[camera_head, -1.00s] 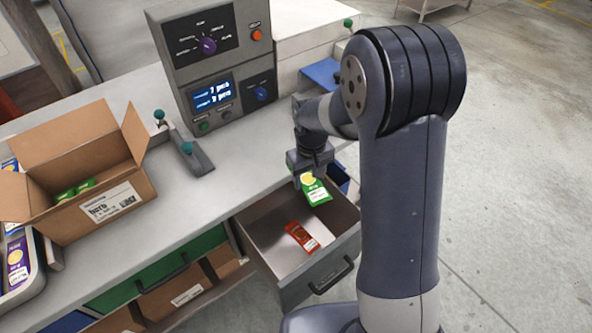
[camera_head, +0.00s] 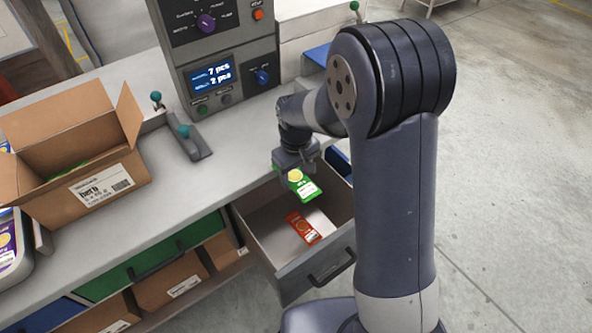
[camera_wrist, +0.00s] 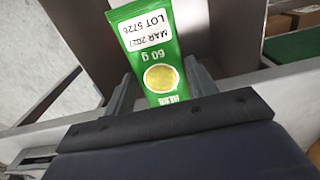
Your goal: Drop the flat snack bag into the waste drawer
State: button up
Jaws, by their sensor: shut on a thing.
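A green flat snack bag (camera_head: 305,187) with a yellow circle and a white label hangs from my gripper (camera_head: 296,170). It also shows in the wrist view (camera_wrist: 155,55), where the gripper's fingers (camera_wrist: 157,85) are shut on its near end. The label there reads "MAR 2027 LOT 5726" and "60 g". The grey waste drawer (camera_head: 337,240) is pulled open under the counter. The bag is above the back part of the drawer, apart from its floor. A red bag (camera_head: 303,228) lies flat inside the drawer.
An open cardboard box (camera_head: 105,190) with green packs stands on the counter's left. A grey control unit (camera_head: 232,85) with a display stands behind. A green drawer front (camera_head: 115,280) and cardboard boxes (camera_head: 165,290) sit left of the open drawer.

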aim_at(296, 177)
jog(key=o, duration=1.1)
jog(key=shift+c, duration=0.2)
notch_tip(296, 177, up, 11)
jog(key=shift+f, duration=0.1)
notch_tip(296, 177, down, 11)
jog(key=shift+r, duration=0.1)
notch_tip(296, 177, up, 4)
jog(key=p, duration=0.3)
jog(key=shift+r+p, duration=0.6)
jog(key=shift+r, duration=0.3)
